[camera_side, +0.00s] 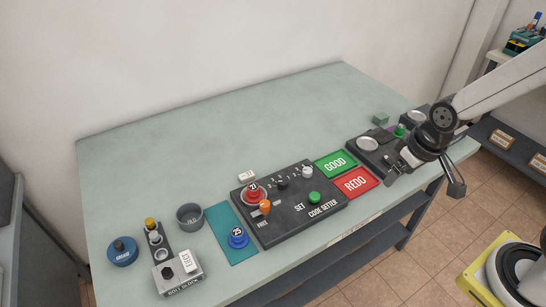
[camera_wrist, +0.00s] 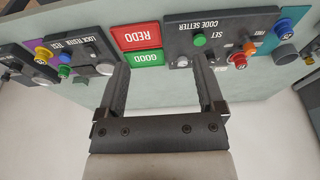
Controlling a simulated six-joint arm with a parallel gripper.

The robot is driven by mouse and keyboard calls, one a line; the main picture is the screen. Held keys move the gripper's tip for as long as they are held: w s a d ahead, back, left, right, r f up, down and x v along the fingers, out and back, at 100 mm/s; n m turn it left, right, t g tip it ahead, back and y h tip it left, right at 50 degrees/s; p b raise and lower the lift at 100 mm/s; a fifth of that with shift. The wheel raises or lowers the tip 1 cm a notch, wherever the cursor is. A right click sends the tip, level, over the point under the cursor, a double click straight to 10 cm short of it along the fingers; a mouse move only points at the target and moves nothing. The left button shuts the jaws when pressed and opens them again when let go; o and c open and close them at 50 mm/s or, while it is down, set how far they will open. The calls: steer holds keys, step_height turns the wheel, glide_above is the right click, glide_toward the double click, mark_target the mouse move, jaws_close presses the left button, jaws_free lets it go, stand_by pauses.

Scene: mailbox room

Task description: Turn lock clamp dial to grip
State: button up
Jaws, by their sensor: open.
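The code setter (camera_side: 290,222) is a dark panel near the table's front edge. An orange dial (camera_side: 265,207) stands on its left part, beside the word FREE; I take it for the lock clamp dial. A red lock marked 27 (camera_side: 253,192) sits just behind it. The orange dial also shows small at the upper right of the wrist view (camera_wrist: 249,46). My gripper (camera_wrist: 161,64) is open and empty. In the side view my gripper (camera_side: 430,172) hangs at the right, by the lock tester's front, well away from the dial.
The panel has a green button (camera_side: 314,197) and small digit knobs. Green GOOD (camera_side: 335,164) and red REDO (camera_side: 356,182) pads lie between it and the lock tester (camera_side: 367,145). A blue lock marked 25 (camera_side: 238,238) sits on a teal mat left. The table's back is clear.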

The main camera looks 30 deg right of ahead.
steer(key=w+a+n, duration=0.1)
steer(key=w, duration=0.1)
steer(key=w+a+n, duration=0.1)
steer(key=w, duration=0.1)
steer(key=w+a+n, duration=0.1)
steer(key=w, duration=0.1)
steer(key=shift+w+a+f+g, duration=0.2)
steer(key=shift+w+a+g, duration=0.05)
steer(key=shift+a+g, duration=0.05)
steer(key=n+g, duration=0.2)
steer(key=n, duration=0.8)
glide_above(265, 203)
step_height(265, 203, down, 8)
steer(key=shift+s+a, duration=0.1)
steer(key=shift+f, duration=0.15)
steer(key=shift+f, duration=3.75)
jaws_close()
